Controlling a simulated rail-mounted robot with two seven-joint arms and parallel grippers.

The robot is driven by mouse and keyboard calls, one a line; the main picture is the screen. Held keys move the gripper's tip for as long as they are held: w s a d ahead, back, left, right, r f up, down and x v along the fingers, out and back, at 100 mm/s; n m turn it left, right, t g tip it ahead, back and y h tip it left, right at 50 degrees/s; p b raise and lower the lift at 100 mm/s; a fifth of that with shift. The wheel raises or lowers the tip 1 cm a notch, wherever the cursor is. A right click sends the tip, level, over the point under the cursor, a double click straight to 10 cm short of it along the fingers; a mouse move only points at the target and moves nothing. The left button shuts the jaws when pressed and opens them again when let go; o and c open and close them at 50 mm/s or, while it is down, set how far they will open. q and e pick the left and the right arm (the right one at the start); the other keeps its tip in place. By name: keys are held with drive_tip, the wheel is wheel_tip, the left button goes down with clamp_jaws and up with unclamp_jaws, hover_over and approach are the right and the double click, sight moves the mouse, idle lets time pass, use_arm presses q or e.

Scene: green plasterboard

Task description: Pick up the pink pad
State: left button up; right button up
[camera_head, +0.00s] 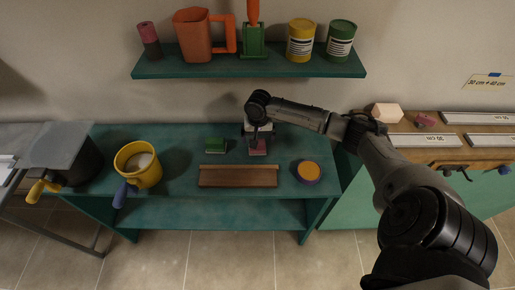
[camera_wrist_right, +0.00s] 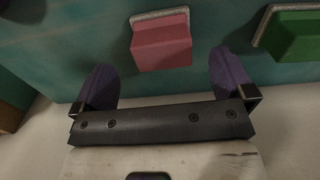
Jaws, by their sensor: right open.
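The pink pad (camera_head: 258,149) is on the green table, partly hidden by my right gripper in the head view. In the right wrist view the pink pad (camera_wrist_right: 162,43) is a pink block with a pale grey layer along its edge. My right gripper (camera_head: 257,139) is over it, pointing down. In the wrist view its two purple fingers (camera_wrist_right: 164,80) are open and apart, with the pad ahead of the gap between them. Nothing is held, and no contact shows. My left gripper is not in view.
A green pad (camera_head: 216,146) lies left of the pink one. A brown wooden tray (camera_head: 238,178) is in front, a round orange-and-purple item (camera_head: 308,171) to the right, a yellow bucket (camera_head: 138,165) to the left. A shelf (camera_head: 250,68) with containers is above.

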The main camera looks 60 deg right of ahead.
sight(261, 149)
drive_tip(key=shift+w+f+b, duration=0.1)
drive_tip(key=shift+f+b, duration=0.7)
drive_tip(key=shift+f, duration=2.05)
drive_tip(key=shift+c, duration=0.2)
drive_tip(key=c, duration=0.9)
